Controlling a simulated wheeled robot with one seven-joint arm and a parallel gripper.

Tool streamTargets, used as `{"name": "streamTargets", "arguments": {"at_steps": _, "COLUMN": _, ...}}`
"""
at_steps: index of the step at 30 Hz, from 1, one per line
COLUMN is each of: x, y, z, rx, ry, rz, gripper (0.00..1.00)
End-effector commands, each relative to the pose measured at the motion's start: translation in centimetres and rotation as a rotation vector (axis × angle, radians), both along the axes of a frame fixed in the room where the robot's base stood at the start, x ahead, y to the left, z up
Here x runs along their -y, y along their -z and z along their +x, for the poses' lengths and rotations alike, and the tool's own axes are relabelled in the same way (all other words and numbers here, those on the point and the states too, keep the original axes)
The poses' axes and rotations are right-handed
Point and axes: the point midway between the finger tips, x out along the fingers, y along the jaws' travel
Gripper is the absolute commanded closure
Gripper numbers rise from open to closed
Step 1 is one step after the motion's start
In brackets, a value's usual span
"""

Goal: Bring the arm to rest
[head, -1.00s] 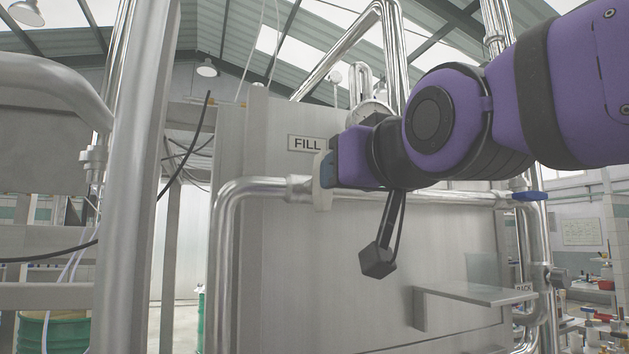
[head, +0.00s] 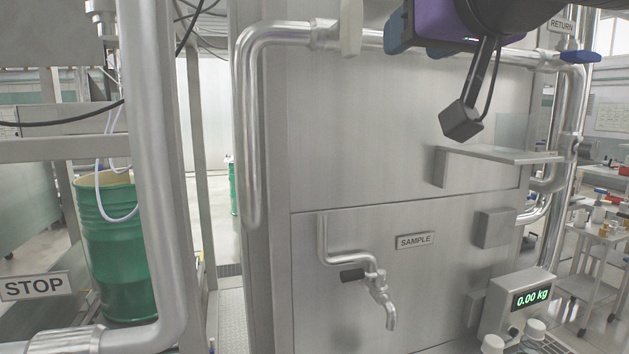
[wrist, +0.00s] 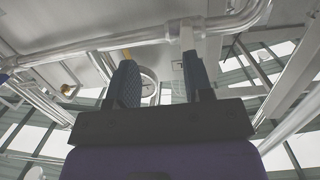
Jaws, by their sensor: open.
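My gripper (wrist: 162,80) is open in the wrist view, with its two dark blue-grey fingers apart and nothing between them. In the head view my gripper (head: 393,30) is at the top edge, just right of a pale upright lever (head: 350,26) on the steel pipe. A gap shows between the fingers and the lever there. The lever also shows in the wrist view (wrist: 187,36), beyond the right finger's tip. Most of my arm is cut off by the top of the head view.
The steel pipe (head: 285,34) runs across the cabinet front. A small shelf (head: 505,154) juts out at right. Below are a sample tap (head: 380,290) and a scale display (head: 531,298). A thick upright pipe (head: 155,150) and a green drum (head: 122,250) stand at left.

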Motion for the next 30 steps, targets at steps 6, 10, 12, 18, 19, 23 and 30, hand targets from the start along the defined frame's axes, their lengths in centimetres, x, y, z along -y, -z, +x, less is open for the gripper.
{"name": "streamTargets", "arguments": {"at_steps": 6, "x": 8.7, "y": 10.7, "z": -0.5, "rx": -0.363, "ry": 0.117, "rz": -0.073, "gripper": 0.53}}
{"name": "streamTargets", "arguments": {"at_steps": 10, "x": 13.2, "y": 17.2, "z": -2.7, "rx": -0.6, "ry": 0.167, "rz": -0.099, "gripper": 0.53}}
{"name": "streamTargets", "arguments": {"at_steps": 12, "x": 15.1, "y": 20.2, "z": -4.2, "rx": -0.714, "ry": 0.183, "rz": -0.11, "gripper": 0.53}}
{"name": "streamTargets", "arguments": {"at_steps": 18, "x": 18.0, "y": 25.4, "z": -7.7, "rx": -0.935, "ry": 0.202, "rz": -0.12, "gripper": 0.53}}
{"name": "streamTargets", "arguments": {"at_steps": 19, "x": 18.2, "y": 25.8, "z": -8.0, "rx": -0.952, "ry": 0.204, "rz": -0.122, "gripper": 0.53}}
{"name": "streamTargets", "arguments": {"at_steps": 23, "x": 18.6, "y": 26.5, "z": -8.6, "rx": -0.985, "ry": 0.204, "rz": -0.124, "gripper": 0.53}}
{"name": "streamTargets", "arguments": {"at_steps": 30, "x": 18.5, "y": 26.4, "z": -8.5, "rx": -0.984, "ry": 0.204, "rz": -0.124, "gripper": 0.53}}
